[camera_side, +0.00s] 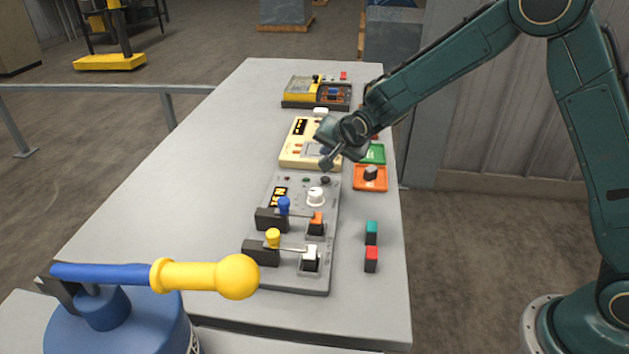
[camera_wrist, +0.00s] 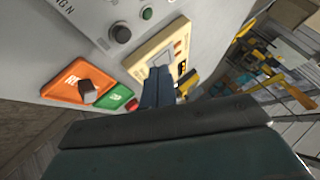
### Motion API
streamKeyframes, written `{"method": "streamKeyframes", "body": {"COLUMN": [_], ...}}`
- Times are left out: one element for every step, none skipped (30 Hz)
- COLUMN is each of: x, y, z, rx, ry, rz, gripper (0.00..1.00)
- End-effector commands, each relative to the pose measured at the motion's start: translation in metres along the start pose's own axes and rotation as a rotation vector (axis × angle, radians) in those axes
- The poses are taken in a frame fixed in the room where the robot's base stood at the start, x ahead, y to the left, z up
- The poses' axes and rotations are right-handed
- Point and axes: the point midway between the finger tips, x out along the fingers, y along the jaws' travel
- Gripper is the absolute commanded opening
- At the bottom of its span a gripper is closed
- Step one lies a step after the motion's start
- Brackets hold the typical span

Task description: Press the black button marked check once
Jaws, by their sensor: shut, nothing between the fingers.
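A grey control panel (camera_side: 297,215) lies on the table. A round black button (camera_side: 325,180) sits at its far right corner, beside a small green button (camera_side: 306,180). The black button also shows in the wrist view (camera_wrist: 120,34), with the green one (camera_wrist: 147,13) to its upper right. I cannot read a check label. My gripper (camera_side: 326,163) is shut and empty, just beyond the black button in the side view. In the wrist view its fingers (camera_wrist: 160,74) overlap the cream panel (camera_wrist: 150,50), apart from the black button. Any gap above the surface is unclear.
The grey panel carries a white knob (camera_side: 316,194) and levers with blue (camera_side: 284,204) and yellow (camera_side: 273,237) knobs. The table's left side is clear.

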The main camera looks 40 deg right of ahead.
Motion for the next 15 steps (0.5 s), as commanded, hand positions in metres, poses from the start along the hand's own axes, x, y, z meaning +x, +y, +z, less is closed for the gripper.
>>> {"method": "streamKeyframes", "body": {"x": [0.004,0.007,0.010,0.012,0.014,0.017,0.019,0.021,0.023,0.025,0.027,0.029,0.030,0.031,0.032], "y": [0.004,0.005,0.008,0.009,0.011,0.013,0.014,0.016,0.018,0.019,0.020,0.021,0.022,0.023,0.024], "z": [0.003,0.005,0.007,0.009,0.011,0.013,0.014,0.015,0.017,0.018,0.020,0.021,0.022,0.023,0.024], "rx": [-0.001,-0.001,-0.001,-0.001,-0.001,-0.002,-0.002,-0.002,-0.002,-0.001,-0.001,-0.001,-0.001,-0.001,0.000], "ry": [-0.001,-0.002,-0.001,-0.001,-0.001,-0.002,-0.001,-0.001,-0.001,-0.001,-0.001,-0.001,-0.001,-0.001,-0.001], "rz": [0.002,0.003,0.003,0.002,0.002,0.002,0.002,0.002,0.002,0.002,0.002,0.001,0.001,0.002,0.001], "gripper": [0.00,0.00,0.00,0.00,0.00,0.00,0.00,0.00,0.00,0.00,0.00,0.00,0.00,0.00,0.00]}}
